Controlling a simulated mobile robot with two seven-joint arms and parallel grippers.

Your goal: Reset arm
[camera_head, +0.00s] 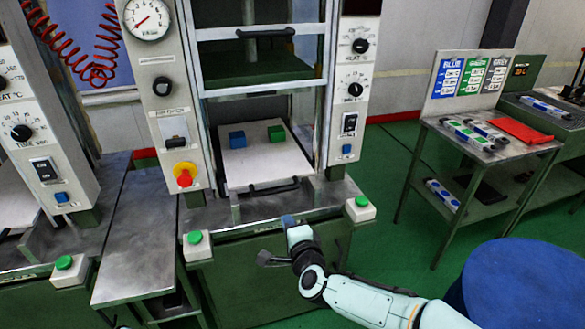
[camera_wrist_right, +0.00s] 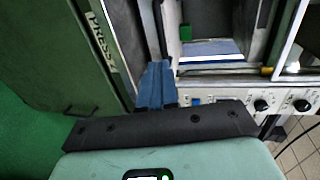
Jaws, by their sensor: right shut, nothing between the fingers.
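My right gripper (camera_head: 287,219) is in front of the middle press, near the front edge of its metal ledge, with my arm coming in from the lower right. Its blue fingers are together and empty; they also show in the right wrist view (camera_wrist_right: 156,84). Whether the fingers touch the ledge I cannot tell. My left gripper is out of view. A blue block (camera_head: 237,139) and a green block (camera_head: 276,133) sit apart on the white plate (camera_head: 262,165) inside the press. The green block also shows in the right wrist view (camera_wrist_right: 186,33).
The press has a black handle (camera_head: 274,187) at the plate's front, a red stop button (camera_head: 184,175) and green buttons (camera_head: 362,201) at its corners. A side table (camera_head: 490,157) stands at right. A blue drum (camera_head: 525,285) is at lower right. Green floor is open between.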

